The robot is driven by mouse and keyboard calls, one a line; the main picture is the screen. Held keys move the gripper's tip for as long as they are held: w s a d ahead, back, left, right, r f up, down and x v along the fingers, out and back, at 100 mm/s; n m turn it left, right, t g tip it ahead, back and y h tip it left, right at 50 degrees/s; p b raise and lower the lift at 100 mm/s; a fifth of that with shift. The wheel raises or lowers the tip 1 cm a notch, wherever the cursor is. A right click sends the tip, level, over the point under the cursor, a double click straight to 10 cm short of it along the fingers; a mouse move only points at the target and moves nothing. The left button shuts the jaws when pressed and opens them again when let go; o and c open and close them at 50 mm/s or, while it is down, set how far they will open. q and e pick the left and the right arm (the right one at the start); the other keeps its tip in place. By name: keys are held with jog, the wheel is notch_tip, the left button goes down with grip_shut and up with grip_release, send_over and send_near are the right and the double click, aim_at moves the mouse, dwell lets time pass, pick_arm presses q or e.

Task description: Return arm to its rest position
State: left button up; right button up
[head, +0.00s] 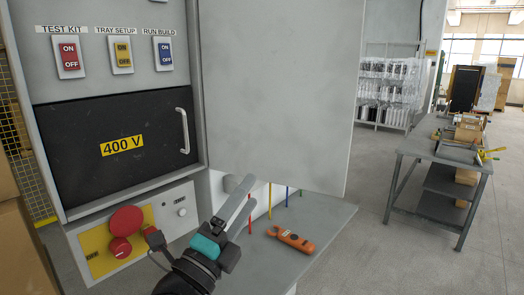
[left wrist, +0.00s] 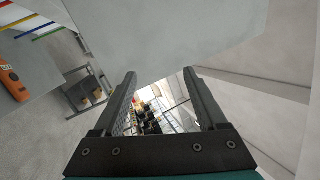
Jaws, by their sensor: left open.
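My left gripper (head: 246,190) is raised at the lower middle of the head view, in front of the cabinet and below the large pale grey panel (head: 278,90). In the left wrist view its two fingers (left wrist: 160,74) stand apart with nothing between them. The grey panel (left wrist: 165,35) fills the upper part of that view, beyond the fingertips; I cannot tell how far off it is. My right gripper is not in view.
The cabinet has three switches, a black 400 V door (head: 120,148) and a red knob (head: 126,220). An orange handheld tool (head: 290,239) lies on a grey shelf (head: 325,215) right of my gripper. A workbench (head: 440,150) stands farther right, with open floor between.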

pick_arm(q)
jog(key=s+a+f+n+g+y, duration=0.35)
jog(key=a+f+n+y, duration=0.25)
jog(key=f+n, duration=0.35)
jog(key=s+a+f+n+g+y, duration=0.3)
jog(key=s+a+f+n+y, duration=0.15)
jog(key=f+n, duration=0.55)
jog(key=s+a+f+n+g, duration=0.1)
jog(key=s+f+n+g, duration=0.2)
jog(key=s+f+g, duration=0.5)
jog(key=s+a+f+n+g, duration=0.15)
jog(key=s+f, duration=0.35)
jog(key=s, duration=0.6)
notch_tip(320, 180, down, 25)
jog(key=s+g+b, duration=0.1)
jog(key=s+b, duration=0.1)
jog(key=b, duration=0.1)
jog(key=s+a+f+g+b, duration=0.1)
jog(key=s+a+f, duration=0.2)
jog(key=s+f, duration=1.1)
jog(key=shift+s+f, duration=0.25)
jog(key=shift+s, duration=0.3)
